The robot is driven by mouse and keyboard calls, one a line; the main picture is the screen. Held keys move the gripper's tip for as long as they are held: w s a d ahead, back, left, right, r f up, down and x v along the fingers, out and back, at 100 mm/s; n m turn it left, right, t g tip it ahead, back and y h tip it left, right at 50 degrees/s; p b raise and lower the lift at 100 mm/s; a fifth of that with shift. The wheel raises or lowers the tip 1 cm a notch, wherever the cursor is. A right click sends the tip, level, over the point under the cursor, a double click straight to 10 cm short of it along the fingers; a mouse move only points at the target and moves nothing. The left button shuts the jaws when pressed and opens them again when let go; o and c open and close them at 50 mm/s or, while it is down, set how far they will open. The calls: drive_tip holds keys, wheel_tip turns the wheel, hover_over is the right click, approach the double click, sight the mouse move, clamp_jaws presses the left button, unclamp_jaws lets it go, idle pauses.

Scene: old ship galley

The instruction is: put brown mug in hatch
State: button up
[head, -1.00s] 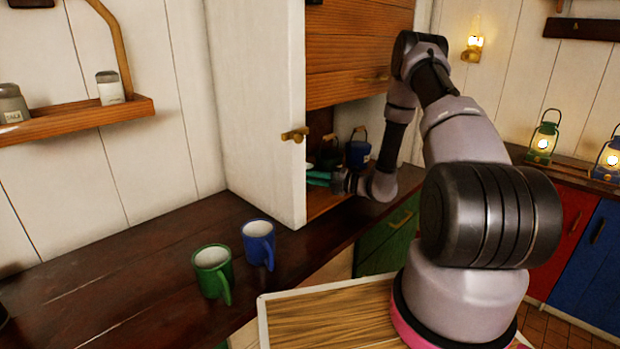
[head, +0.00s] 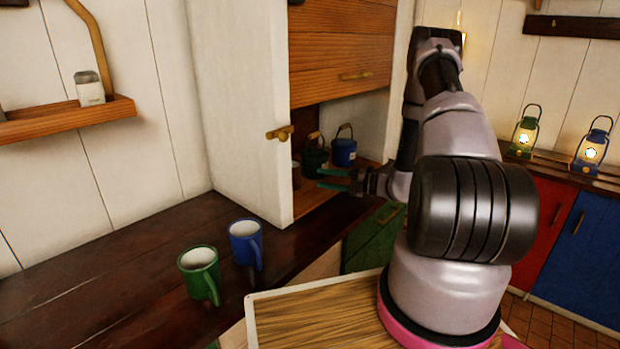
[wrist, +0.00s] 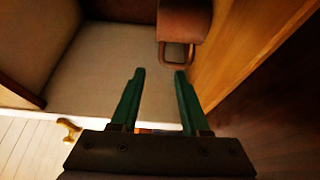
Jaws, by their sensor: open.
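The brown mug (head: 296,174) stands inside the hatch (head: 312,206), just past the edge of its open door, which partly hides it. In the wrist view the brown mug (wrist: 184,17) is at the top, with its handle towards my gripper. My gripper (head: 326,180) is at the hatch opening, to the right of the mug. In the wrist view my gripper (wrist: 159,73) is open, with nothing between its green fingers. The mug is beyond the fingertips and apart from them.
A green bucket (head: 315,157) and a blue bucket (head: 344,150) stand deeper in the hatch. The open white door (head: 245,120) stands left of the opening. A green mug (head: 199,270) and a blue mug (head: 244,243) stand on the dark counter (head: 110,265).

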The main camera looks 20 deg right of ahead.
drive_tip(key=shift+v, duration=1)
drive_tip(key=s+a+r+n+g+h, duration=0.2)
drive_tip(key=s+a+r+n+g, duration=0.15)
drive_tip(key=r+n, duration=0.35)
drive_tip(key=s+a+r+n+g+h, duration=0.1)
drive_tip(key=s+a+r+n+g, duration=0.2)
drive_tip(key=r+n, duration=0.35)
drive_tip(key=s+a+r+n+g+h, duration=0.2)
drive_tip(key=s+r+n+g, duration=0.1)
drive_tip(key=s+r+n, duration=0.3)
drive_tip(key=s+d+r+n+t+h, duration=0.1)
drive_tip(key=s+r+n+t+h, duration=0.3)
drive_tip(key=s+r+n, duration=0.3)
drive_tip(key=s+d+r+n+t+h, duration=0.2)
drive_tip(key=s+r+n+t+h, duration=0.1)
drive_tip(key=s+r+n, duration=0.4)
wheel_tip(320, 180, up, 2)
drive_tip(key=n+h, duration=0.1)
drive_tip(key=n, duration=0.3)
drive_tip(key=shift+s+d+t+h, duration=0.3)
drive_tip(key=shift+s+t, duration=0.05)
